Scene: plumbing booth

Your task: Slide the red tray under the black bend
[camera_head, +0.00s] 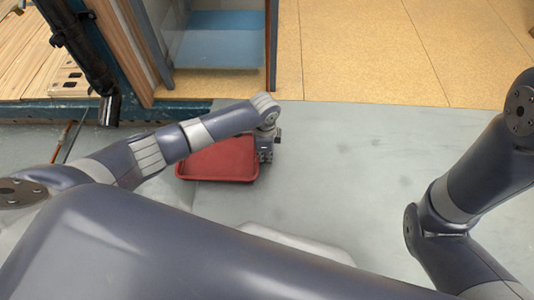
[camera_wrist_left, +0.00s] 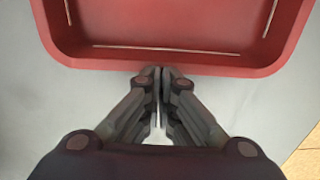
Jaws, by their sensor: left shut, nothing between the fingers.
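The red tray (camera_head: 222,160) lies on the grey floor near the middle of the head view, partly hidden behind my left arm. In the left wrist view its rim and inside (camera_wrist_left: 175,62) fill the top. My left gripper (camera_head: 267,158) is at the tray's right side in the head view. Its fingers (camera_wrist_left: 160,70) are shut and empty, with the tips at the tray's rim; I cannot tell if they touch it. The black bend (camera_head: 110,100) is the lower end of a black pipe at the upper left, left of the tray and apart from it. My right gripper is out of view.
A wooden cabinet with a blue inside (camera_head: 215,50) stands behind the tray. A thin reddish pipe (camera_head: 63,140) is on the floor at left, near the black pipe. The grey floor (camera_head: 340,150) right of the tray is clear.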

